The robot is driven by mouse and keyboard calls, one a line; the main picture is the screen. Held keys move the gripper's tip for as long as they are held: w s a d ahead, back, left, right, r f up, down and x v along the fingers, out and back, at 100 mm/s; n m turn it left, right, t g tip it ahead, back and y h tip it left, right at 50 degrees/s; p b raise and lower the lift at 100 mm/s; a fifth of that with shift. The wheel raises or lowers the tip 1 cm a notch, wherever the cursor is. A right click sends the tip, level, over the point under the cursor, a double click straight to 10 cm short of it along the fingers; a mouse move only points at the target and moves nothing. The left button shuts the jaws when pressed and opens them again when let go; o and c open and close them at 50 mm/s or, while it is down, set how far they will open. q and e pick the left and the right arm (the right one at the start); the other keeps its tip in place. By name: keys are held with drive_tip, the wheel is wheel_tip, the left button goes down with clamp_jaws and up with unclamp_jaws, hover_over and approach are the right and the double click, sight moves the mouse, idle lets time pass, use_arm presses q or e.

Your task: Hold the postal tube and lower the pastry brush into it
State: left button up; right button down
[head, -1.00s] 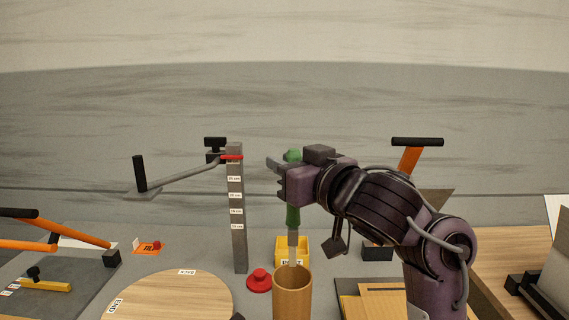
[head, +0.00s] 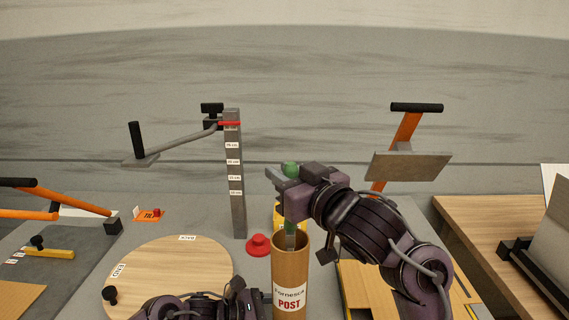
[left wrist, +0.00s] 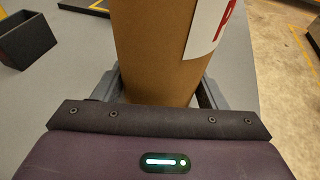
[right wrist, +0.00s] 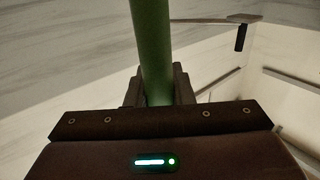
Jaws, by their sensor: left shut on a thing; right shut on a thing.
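The brown postal tube (head: 290,265) stands upright at the bottom middle of the head view, its open mouth up. My left gripper (left wrist: 160,95) is shut on the tube, with a finger on each side of it in the left wrist view. The pastry brush has a green handle (head: 290,207) and hangs upright in my right gripper (head: 278,188). The handle also shows between the fingers in the right wrist view (right wrist: 152,50). The lower end of the brush is at the tube's mouth, and its tip is hidden by the tube wall.
A grey post with height labels (head: 235,180) and a red knob (head: 258,245) stand left of the tube. A round wooden board (head: 165,275) lies further left. A yellow box (head: 277,215) is behind the tube. An orange-armed press (head: 405,150) stands at the right.

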drive_tip(key=shift+f, duration=0.15)
drive_tip(key=c, duration=1.2)
unclamp_jaws()
drive_tip(key=v, duration=1.2)
use_arm(q)
drive_tip(key=o, duration=0.8)
drive_tip(key=shift+o, duration=0.2)
